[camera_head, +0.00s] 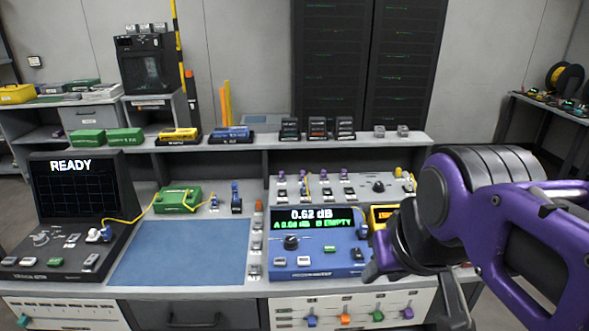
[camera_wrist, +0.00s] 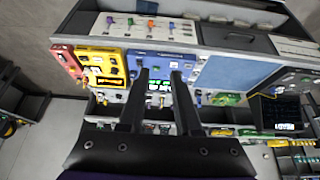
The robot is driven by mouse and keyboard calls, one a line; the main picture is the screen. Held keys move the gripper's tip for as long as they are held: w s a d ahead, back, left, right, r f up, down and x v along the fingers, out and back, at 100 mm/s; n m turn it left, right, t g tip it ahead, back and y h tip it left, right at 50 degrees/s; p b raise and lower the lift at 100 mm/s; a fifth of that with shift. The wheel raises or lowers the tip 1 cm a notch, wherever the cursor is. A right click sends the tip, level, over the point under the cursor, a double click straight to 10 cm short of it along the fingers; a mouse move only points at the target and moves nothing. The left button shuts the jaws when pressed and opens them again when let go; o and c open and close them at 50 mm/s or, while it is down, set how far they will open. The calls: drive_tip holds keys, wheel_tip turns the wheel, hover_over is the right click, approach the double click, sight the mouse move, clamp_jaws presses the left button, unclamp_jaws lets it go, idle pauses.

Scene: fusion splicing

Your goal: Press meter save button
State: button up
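The meter (camera_head: 341,267) is a blue box on the bench, right of the blue mat. Its screen reads 0.62 dB, with a green line that appears to say A 0.00 dB, B EMPTY. A dark knob and several small buttons sit below the screen; their labels are too small to read, so I cannot tell which is save. In the wrist view the meter (camera_wrist: 164,62) appears upside down beyond my gripper (camera_wrist: 159,78). My two dark fingers are apart with nothing between them. They overlap the meter in that view; no contact is visible. My purple arm comes in from the right.
A yellow device (camera_head: 382,215) stands right of the meter, partly hidden by my arm. The blue mat (camera_head: 180,252) is bare. A splicer with a READY screen (camera_head: 75,190) stands at the left, with a yellow fibre running to a green box (camera_head: 178,199). A control panel (camera_head: 350,189) lies behind the meter.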

clamp_jaws()
idle(1.3)
